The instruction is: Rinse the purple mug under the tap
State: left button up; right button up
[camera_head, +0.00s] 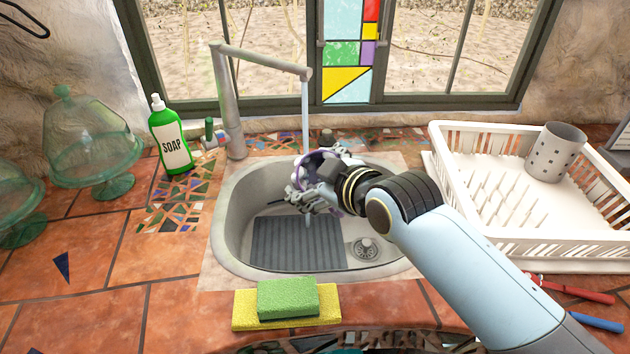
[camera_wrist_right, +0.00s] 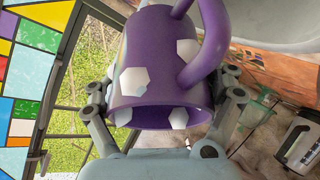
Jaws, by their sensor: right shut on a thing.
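The purple mug (camera_wrist_right: 150,55) has white hexagon spots and a loop handle. In the right wrist view it sits between the two fingers of my right gripper (camera_wrist_right: 165,102), which is shut on it. In the head view the gripper (camera_head: 318,184) is over the sink (camera_head: 232,225), and only slivers of the purple mug (camera_head: 312,157) show behind the fingers. The grey tap (camera_head: 230,105) is running. Its water stream (camera_head: 305,112) falls onto the place where the mug is held. Whether water enters the mug is hidden. My left gripper is not in view.
A white dish rack (camera_head: 480,240) with a grey holed cup (camera_head: 555,150) stands right of the sink. A green soap bottle (camera_head: 170,140) and glass domes (camera_head: 90,140) are left. A green sponge (camera_head: 288,298) lies on a yellow one (camera_head: 244,312) in front.

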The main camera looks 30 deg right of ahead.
aim_at(309, 165)
jog(key=shift+w+d+f+b, duration=0.2)
jog(key=shift+w+f+b, duration=0.2)
jog(key=shift+w, duration=0.25)
jog(key=shift+w+d+f+b, duration=0.15)
jog(key=shift+w+f+b, duration=0.15)
jog(key=shift+w+b, duration=0.25)
jog(key=shift+w+d+f+b, duration=0.2)
jog(key=shift+w+b, duration=0.25)
jog(key=shift+w, duration=0.15)
jog(key=shift+w+d+f+b, duration=0.1)
jog(key=shift+w+f+b, duration=0.05)
jog(key=shift+w+b, duration=0.35)
jog(key=shift+w+d, duration=0.1)
jog(key=shift+w, duration=0.35)
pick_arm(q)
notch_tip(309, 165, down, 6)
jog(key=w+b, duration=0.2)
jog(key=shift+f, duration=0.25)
pick_arm(e)
jog(key=w+d, duration=0.2)
jog(key=w, duration=0.5)
jog(key=shift+w, duration=0.25)
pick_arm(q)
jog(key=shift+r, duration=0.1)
pick_arm(e)
jog(key=shift+d, duration=0.2)
